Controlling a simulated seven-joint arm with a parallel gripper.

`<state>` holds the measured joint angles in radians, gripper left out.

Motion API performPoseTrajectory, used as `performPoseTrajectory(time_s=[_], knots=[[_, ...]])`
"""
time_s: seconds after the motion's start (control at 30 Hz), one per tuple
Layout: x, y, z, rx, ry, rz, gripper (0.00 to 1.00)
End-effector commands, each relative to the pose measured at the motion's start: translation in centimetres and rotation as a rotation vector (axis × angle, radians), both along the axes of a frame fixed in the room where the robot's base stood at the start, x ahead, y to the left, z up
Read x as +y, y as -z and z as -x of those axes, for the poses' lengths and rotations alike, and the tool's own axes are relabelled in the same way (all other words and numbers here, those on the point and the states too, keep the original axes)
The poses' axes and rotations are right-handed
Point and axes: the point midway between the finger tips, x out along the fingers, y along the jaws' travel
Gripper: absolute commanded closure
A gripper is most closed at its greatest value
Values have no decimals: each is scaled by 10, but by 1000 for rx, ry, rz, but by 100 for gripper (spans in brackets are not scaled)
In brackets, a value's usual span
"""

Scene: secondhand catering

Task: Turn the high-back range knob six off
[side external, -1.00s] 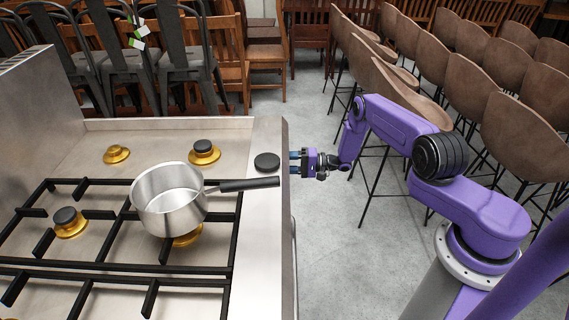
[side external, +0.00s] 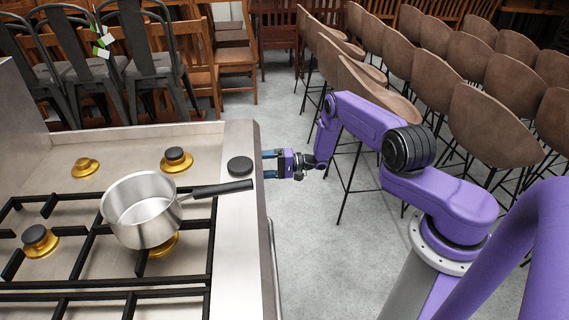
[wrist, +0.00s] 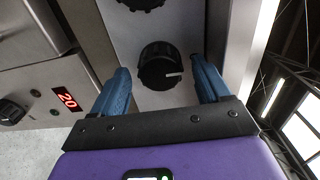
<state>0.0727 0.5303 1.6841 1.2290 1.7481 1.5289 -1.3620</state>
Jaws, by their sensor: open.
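A black range knob (wrist: 157,66) with a white pointer line sits on the steel front panel in the wrist view. Its line points right in that picture. My gripper (wrist: 160,85) is open, with one blue finger on each side of the knob and a visible gap to it. In the side view my gripper (side external: 265,164) is level beside the front edge of the range (side external: 237,215), with its fingertips close to the panel. The knob's face is hidden there. I cannot read any number for this knob.
A second black knob (wrist: 140,3) shows at the top of the wrist view. A red display (wrist: 66,99) reads 20, near another knob (wrist: 12,112). A steel saucepan (side external: 143,210) stands on the grate, its handle reaching over the front ledge by a black disc (side external: 239,164). Chairs stand behind.

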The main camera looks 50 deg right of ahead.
Motion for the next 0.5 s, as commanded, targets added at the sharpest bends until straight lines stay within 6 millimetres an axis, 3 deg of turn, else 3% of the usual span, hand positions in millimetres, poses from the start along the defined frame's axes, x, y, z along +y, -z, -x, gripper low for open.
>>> performPoseTrajectory(time_s=[0.5], knots=[[-75, 0, 74, 0, 7, -1, 24]])
